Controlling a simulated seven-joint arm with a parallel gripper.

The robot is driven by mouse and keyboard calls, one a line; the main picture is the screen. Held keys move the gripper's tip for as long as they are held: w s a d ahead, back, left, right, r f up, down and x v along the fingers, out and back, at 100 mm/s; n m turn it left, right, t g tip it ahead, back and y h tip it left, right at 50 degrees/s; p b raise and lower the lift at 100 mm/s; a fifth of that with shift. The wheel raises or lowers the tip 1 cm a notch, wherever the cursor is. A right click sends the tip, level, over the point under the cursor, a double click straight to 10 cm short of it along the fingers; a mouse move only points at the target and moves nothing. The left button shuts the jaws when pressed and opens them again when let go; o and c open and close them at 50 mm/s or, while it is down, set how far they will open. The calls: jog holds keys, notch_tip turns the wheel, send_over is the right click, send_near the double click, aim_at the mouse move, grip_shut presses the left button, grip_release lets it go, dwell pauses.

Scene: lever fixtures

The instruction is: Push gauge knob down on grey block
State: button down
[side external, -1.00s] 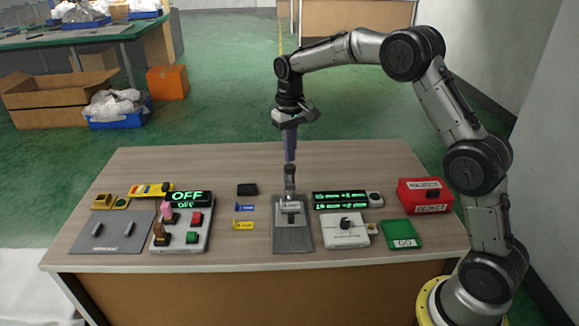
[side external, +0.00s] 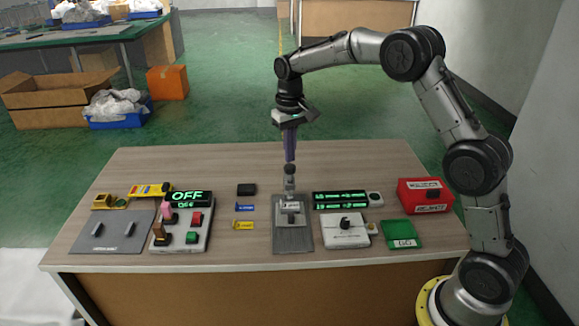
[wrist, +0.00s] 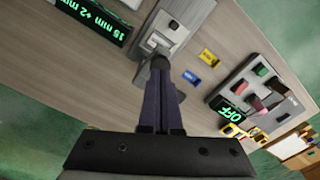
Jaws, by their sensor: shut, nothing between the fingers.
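The grey block (side external: 292,240) is an upright-lying plate at the middle of the table, with a pale metal gauge (side external: 290,206) mounted on it. The gauge's upright part ends in a dark rounded knob (side external: 289,169) directly under my fingertips. My gripper (side external: 290,158) points straight down, its dark purple fingers shut with nothing between them. The tips look to be at or just above the knob; contact cannot be told. In the wrist view the shut fingers (wrist: 160,64) reach over the near end of the grey block (wrist: 186,12) and hide part of the gauge (wrist: 155,43).
Left of the block lie small blue (side external: 244,208) and yellow (side external: 243,225) labels and a switch panel with an OFF display (side external: 187,197). At right are a green-lettered display (side external: 340,200), a white box with a black knob (side external: 345,231) and a red box (side external: 425,195).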

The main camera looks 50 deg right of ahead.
aim_at(290, 166)
jog(key=shift+f, duration=2.45)
dwell(0.5)
jog(key=shift+r, duration=0.1)
jog(key=shift+r, duration=5.05)
